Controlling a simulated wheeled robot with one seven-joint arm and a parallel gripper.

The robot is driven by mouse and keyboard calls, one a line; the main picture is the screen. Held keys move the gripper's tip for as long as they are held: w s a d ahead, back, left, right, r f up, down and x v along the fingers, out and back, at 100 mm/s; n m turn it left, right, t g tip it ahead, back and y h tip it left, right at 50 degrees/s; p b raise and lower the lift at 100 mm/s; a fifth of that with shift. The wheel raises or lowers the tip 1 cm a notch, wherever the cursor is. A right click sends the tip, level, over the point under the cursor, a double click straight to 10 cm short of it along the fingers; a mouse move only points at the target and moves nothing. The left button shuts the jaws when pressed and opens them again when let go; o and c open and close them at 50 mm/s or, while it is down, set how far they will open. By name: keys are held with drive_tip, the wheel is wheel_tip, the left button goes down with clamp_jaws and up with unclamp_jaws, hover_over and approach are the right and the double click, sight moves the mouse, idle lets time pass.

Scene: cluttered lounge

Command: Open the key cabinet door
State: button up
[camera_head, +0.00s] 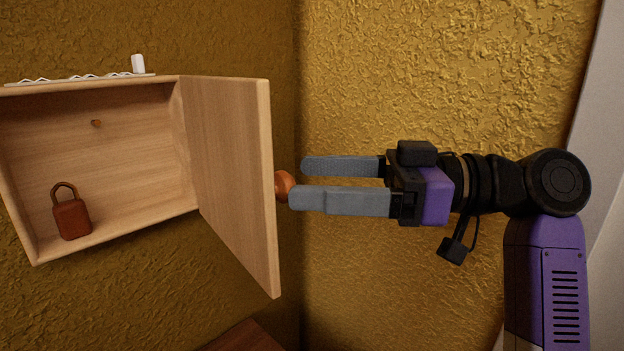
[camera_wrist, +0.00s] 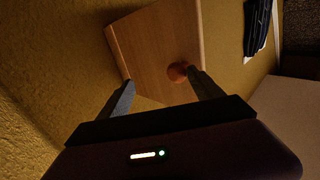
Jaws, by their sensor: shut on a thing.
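The key cabinet (camera_head: 100,135) is a light wooden box on the wall at left in the head view. Its door (camera_head: 235,170) is hinged on the box's right side and stands wide open, swung outward. The door also shows in the wrist view (camera_wrist: 150,45). An orange-brown round knob (camera_head: 283,186) sits on the door's outer face; it also shows in the wrist view (camera_wrist: 178,72), against the right finger. My gripper (camera_head: 296,184) reaches in from the right, its grey fingertips shut on the knob. The knob's far side is partly hidden by the lower finger and door edge.
A red-brown padlock (camera_head: 72,217) stands inside the cabinet, and a small peg (camera_head: 97,123) is on its back wall. A white object (camera_head: 138,64) is on top. A dark wooden surface (camera_head: 248,338) lies below. Rough yellow walls meet in a corner behind the door.

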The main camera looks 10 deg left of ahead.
drive_tip(key=d, duration=0.6)
drive_tip(key=shift+w+d+b, duration=0.25)
drive_tip(key=shift+w+b, duration=0.1)
drive_tip(key=shift+w, duration=0.1)
